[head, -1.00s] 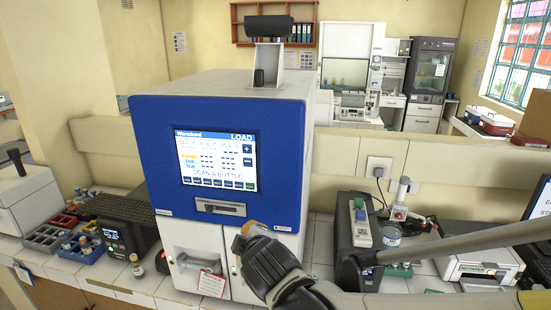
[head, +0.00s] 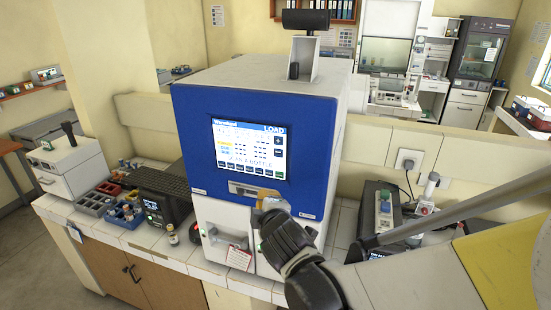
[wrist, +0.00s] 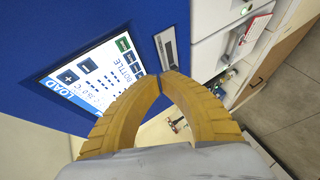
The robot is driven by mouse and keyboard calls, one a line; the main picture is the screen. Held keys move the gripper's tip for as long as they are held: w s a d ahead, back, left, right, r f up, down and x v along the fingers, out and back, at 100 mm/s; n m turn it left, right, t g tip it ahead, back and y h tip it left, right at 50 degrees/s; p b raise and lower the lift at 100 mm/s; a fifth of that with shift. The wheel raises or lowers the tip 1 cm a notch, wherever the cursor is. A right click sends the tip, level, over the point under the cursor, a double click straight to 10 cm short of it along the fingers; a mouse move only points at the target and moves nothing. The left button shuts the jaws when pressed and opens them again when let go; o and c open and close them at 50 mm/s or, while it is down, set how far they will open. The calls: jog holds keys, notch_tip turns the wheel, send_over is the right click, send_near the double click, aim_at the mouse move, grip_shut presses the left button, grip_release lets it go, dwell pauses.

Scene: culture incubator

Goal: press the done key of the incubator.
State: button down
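The incubator (head: 320,130) is a white box with a blue front panel. Its lit screen (head: 248,150) reads LOAD at the top and SCAN A BOTTLE lower down. A row of small keys runs along the screen's bottom edge. A green key (head: 277,174) ends that row at the right and also shows in the wrist view (wrist: 123,43); its lettering is too small to read. My gripper (head: 268,196) is in front of the panel, below the screen's lower right. In the wrist view its yellow fingers (wrist: 161,76) meet at the tips with nothing between them. I cannot tell whether they touch the panel.
A slot (head: 245,189) lies under the screen, partly behind my gripper. A scanner-like black head (head: 305,20) stands on top of the incubator. Racks (head: 95,200) and a small bottle (head: 172,235) are on the counter at left. A printer-like device (head: 382,215) stands at right.

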aim_at(272, 178)
jog(key=shift+w+d, duration=0.45)
jog(key=shift+w, duration=0.75)
jog(key=shift+w+d, duration=0.45)
jog(key=shift+w, duration=0.7)
jog(key=shift+w+d, duration=0.45)
jog(key=shift+w, duration=0.75)
jog(key=shift+w+d+b, duration=0.15)
jog(key=shift+w+b, duration=0.25)
jog(key=shift+w+d, duration=0.1)
jog(key=shift+w, duration=0.2)
jog(key=shift+s, duration=0.1)
jog(key=shift+s+a, duration=0.25)
jog(key=shift+s, duration=0.4)
jog(key=s, duration=0.1)
jog(key=s+a, duration=0.1)
jog(key=s, duration=0.2)
jog(key=shift+s+a+b, duration=0.3)
jog(key=shift+s+a, duration=0.05)
